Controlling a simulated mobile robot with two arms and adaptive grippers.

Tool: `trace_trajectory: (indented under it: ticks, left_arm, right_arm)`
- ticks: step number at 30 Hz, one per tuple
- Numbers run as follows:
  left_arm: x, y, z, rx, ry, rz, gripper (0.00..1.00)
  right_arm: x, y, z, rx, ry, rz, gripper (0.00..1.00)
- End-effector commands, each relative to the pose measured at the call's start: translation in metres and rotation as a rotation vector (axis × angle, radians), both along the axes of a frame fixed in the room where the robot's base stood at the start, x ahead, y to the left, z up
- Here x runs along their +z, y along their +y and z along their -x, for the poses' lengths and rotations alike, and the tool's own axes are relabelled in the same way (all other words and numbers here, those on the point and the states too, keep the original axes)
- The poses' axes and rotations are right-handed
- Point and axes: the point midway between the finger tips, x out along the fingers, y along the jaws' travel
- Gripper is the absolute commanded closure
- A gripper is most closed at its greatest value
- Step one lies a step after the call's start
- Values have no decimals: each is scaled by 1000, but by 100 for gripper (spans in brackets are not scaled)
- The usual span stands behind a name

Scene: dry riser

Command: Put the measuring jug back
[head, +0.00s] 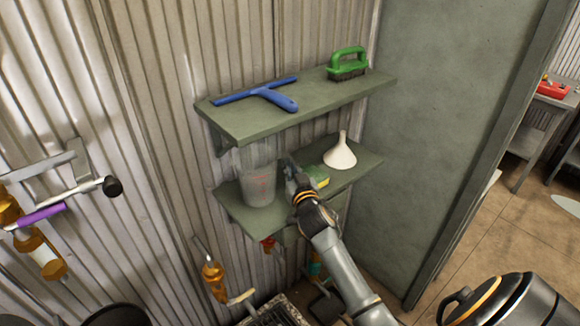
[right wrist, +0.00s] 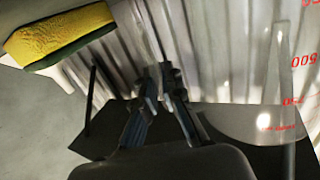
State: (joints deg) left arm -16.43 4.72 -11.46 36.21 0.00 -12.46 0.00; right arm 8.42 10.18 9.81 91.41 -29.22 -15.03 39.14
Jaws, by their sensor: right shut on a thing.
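The clear measuring jug (head: 259,186) with red marks stands upright at the left end of the lower green shelf (head: 242,217). I cannot tell whether its base touches the shelf. My right gripper (head: 289,170) is at the jug's right side, shut on it, probably at the handle; the clear plastic makes the grip hard to see. In the right wrist view the gripper (right wrist: 163,85) points at the ribbed wall, with the jug (right wrist: 262,120) on the right, its red numbers upside down. My left gripper is not in view.
A yellow-green sponge (head: 320,181) and a white funnel (head: 340,153) are on the lower shelf, right of the gripper. The upper shelf (head: 250,128) overhangs the jug and holds a blue squeegee (head: 268,94) and green brush (head: 347,64). Pipe valves (head: 214,278) are below left.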

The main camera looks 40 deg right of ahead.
Motion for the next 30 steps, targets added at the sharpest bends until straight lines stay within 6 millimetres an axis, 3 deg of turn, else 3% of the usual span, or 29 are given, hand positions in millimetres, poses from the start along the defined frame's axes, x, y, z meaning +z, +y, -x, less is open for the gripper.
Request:
trace_trajectory:
  ticks: [5,6,9,20,25,30]
  left_arm:
    - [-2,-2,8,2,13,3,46]
    - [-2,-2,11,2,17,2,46]
    - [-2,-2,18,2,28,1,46]
    - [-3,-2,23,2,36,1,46]
    - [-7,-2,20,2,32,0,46]
    - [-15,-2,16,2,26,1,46]
  right_arm:
    - [0,0,0,0,-2,0,100]
    - [-1,0,0,0,0,0,89]
    - [0,0,0,0,0,0,70]
    - [0,1,2,0,0,0,70]
    - [-2,7,22,0,0,-2,70]
    - [-2,18,55,0,0,-1,70]
